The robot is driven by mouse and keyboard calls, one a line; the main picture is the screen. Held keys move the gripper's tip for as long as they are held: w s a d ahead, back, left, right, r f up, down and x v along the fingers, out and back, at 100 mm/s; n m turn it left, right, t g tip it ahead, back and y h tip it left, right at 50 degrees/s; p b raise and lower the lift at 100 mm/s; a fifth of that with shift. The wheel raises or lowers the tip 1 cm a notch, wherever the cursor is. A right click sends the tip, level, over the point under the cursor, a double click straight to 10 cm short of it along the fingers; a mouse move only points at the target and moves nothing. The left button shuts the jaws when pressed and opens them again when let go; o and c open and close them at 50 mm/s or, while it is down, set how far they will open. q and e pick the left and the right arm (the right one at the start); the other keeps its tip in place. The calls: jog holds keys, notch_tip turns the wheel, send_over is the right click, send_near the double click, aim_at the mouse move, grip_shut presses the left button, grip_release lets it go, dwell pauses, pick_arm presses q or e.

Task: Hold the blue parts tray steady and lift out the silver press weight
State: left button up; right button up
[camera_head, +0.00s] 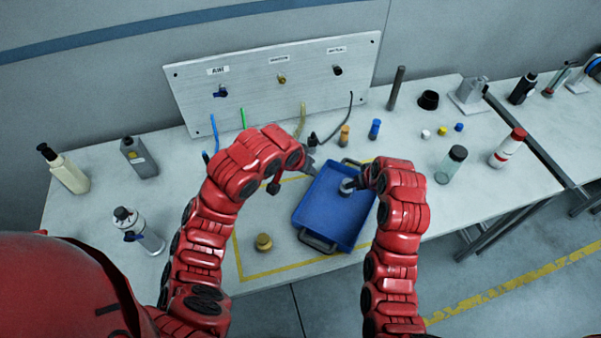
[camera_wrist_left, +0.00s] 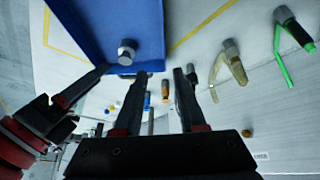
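The blue parts tray (camera_head: 322,215) lies on the bench with dark handles at its ends. It also shows at the top left of the left wrist view (camera_wrist_left: 88,22). The silver press weight (camera_head: 346,187) is inside it, near the far right part; the left wrist view shows its round top (camera_wrist_left: 127,50). My left gripper (camera_head: 310,167) is at the tray's far left corner. In the left wrist view its fingers (camera_wrist_left: 162,78) are apart with nothing between them. My right gripper (camera_head: 356,183) is close beside the weight, partly hidden by its wrist; its finger opening is unclear.
A brass-coloured weight (camera_head: 263,242) stands left of the tray. A yellow outline (camera_head: 290,267) marks the bench. Orange (camera_head: 344,135) and blue (camera_head: 375,129) small bottles stand behind the tray. A labelled panel (camera_head: 280,80) stands at the back. A clear jar (camera_head: 451,164) is on the right.

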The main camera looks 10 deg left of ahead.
pick_arm(q)
jog(key=s, duration=0.2)
jog(key=g, duration=0.1)
send_near(310, 194)
jog(key=shift+y, duration=0.4)
jog(key=x, duration=0.2)
jog(key=w+x, duration=0.1)
jog(key=x, duration=0.2)
jog(key=d+x, duration=0.1)
jog(key=x, duration=0.2)
jog(key=shift+w+r, duration=0.25)
grip_shut()
dwell(0.8)
